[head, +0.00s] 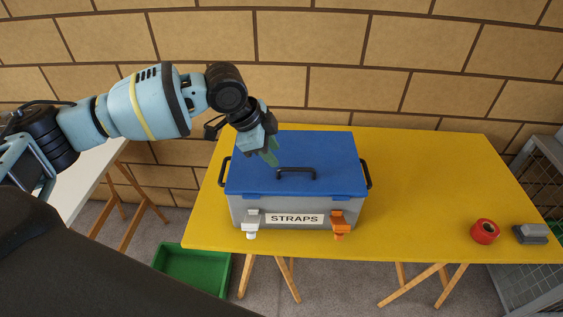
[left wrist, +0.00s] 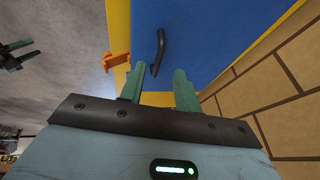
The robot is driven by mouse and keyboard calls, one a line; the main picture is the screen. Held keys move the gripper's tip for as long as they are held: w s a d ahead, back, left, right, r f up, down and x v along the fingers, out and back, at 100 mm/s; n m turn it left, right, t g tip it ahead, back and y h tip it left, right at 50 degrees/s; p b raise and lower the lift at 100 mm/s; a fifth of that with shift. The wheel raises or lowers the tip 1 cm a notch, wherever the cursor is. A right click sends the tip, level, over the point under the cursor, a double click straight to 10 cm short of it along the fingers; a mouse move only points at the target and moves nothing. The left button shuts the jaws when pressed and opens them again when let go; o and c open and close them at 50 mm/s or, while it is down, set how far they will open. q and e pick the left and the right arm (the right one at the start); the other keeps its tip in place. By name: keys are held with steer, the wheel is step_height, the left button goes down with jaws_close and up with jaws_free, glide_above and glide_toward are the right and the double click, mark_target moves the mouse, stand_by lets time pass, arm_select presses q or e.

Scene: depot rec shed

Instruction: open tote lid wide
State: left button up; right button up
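The grey tote (head: 240,208), labelled STRAPS, stands on the yellow table with its blue lid (head: 325,150) down. A black handle (head: 295,172) sits on the lid and also shows in the left wrist view (left wrist: 159,52). A pale grey latch (head: 251,222) is at front left and an orange latch (head: 339,222) at front right; the orange one also shows in the left wrist view (left wrist: 117,71). My left gripper (head: 273,158) is above the lid, just left of the handle, with its fingers apart and empty (left wrist: 158,88). My right gripper (left wrist: 20,52) shows at the wrist view's left edge, fingers apart.
A red tape roll (head: 485,231) and a grey block-like object (head: 531,234) lie at the table's right end. A brick wall (head: 420,90) stands close behind. A green bin (head: 192,268) is on the floor.

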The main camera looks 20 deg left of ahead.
mark_target(284, 168)
arm_select(q)
steer(key=x, duration=0.6)
jaws_close()
